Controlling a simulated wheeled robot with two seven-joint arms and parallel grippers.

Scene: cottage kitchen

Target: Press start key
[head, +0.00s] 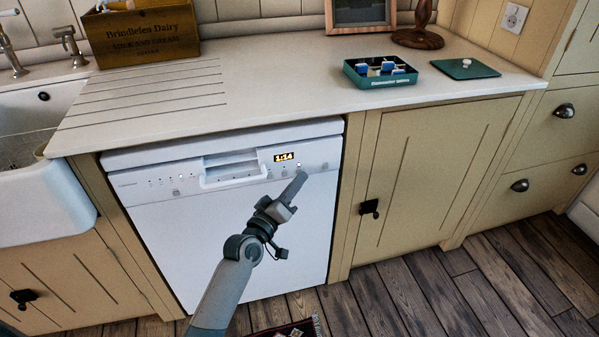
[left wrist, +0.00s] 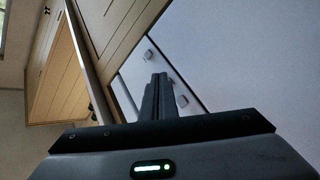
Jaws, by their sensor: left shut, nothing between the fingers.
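The white dishwasher (head: 240,235) stands under the worktop, its door shut. Its front panel has a lit amber display (head: 284,157) reading 1:14 and several small grey keys below and right of it. One key at the panel's right end (head: 324,165) shows clear of my gripper. I cannot read which key is start. My left gripper (head: 301,176) is shut and empty, its fingertips in front of the panel just below the keys. In the left wrist view, the closed fingers (left wrist: 158,82) point at the panel, with a square key (left wrist: 182,100) beside them. Contact cannot be told.
The worktop (head: 270,75) above holds a wooden crate (head: 143,35), a green box (head: 380,72) and its lid (head: 465,68). A white sink (head: 40,205) is at the left. A cupboard door (head: 430,175) with a black handle is right of the dishwasher.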

